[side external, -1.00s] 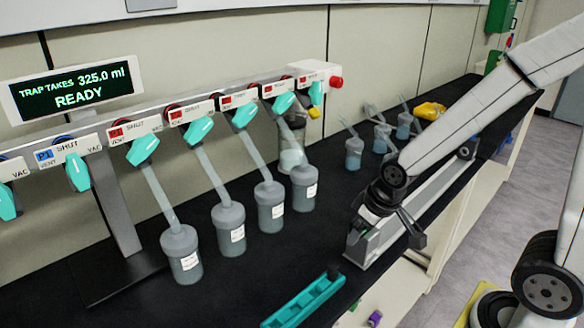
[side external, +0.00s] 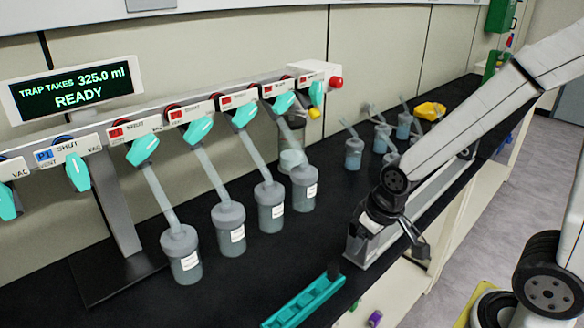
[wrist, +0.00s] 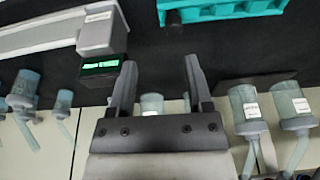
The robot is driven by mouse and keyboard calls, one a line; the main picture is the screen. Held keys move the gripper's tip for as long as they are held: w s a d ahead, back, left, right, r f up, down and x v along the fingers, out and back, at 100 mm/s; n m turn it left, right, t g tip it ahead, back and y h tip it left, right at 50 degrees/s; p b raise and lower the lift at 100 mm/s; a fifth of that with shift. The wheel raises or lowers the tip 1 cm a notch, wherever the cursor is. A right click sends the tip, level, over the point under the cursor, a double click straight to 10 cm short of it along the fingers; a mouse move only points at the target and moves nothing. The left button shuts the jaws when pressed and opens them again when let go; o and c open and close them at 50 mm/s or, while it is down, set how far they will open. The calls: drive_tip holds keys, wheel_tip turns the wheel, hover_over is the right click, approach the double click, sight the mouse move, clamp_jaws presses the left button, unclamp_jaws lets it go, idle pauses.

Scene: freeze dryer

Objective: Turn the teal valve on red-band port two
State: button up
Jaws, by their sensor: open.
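The red-band ports run along the sloping rail, and the second red one carries a teal valve (side external: 198,130) with its handle tilted. A tube runs down from it to a lidded flask (side external: 228,228). The red-band label (side external: 191,112) above is too small to read fully. My gripper (side external: 396,226) is well to the right of the valve and lower, over the front of the bench, apart from it. In the wrist view my gripper (wrist: 163,80) is open with nothing between its fingers. I cannot make out the valve in the wrist view.
Other teal valves flank it closely, including one on the first red port (side external: 142,150) and one on a blue port (side external: 77,172). A display (side external: 74,88) reads READY. A teal rack (side external: 303,302) lies at the front. Several small flasks stand behind my arm.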

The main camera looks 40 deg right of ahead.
drive_tip(key=w+a+r+m+t, duration=0.2)
drive_tip(key=w+a+r+t, duration=0.15)
drive_tip(key=w, duration=0.35)
drive_tip(key=m+t, duration=1)
drive_tip(key=t, duration=0.2)
approach(202, 132)
drive_tip(key=w, duration=0.1)
drive_tip(key=shift+w+r+g, duration=0.15)
drive_tip(key=shift+r+g, duration=0.1)
drive_tip(key=shift+r, duration=0.05)
drive_tip(key=shift+w, duration=0.15)
drive_tip(key=shift+w, duration=3.75)
clamp_jaws()
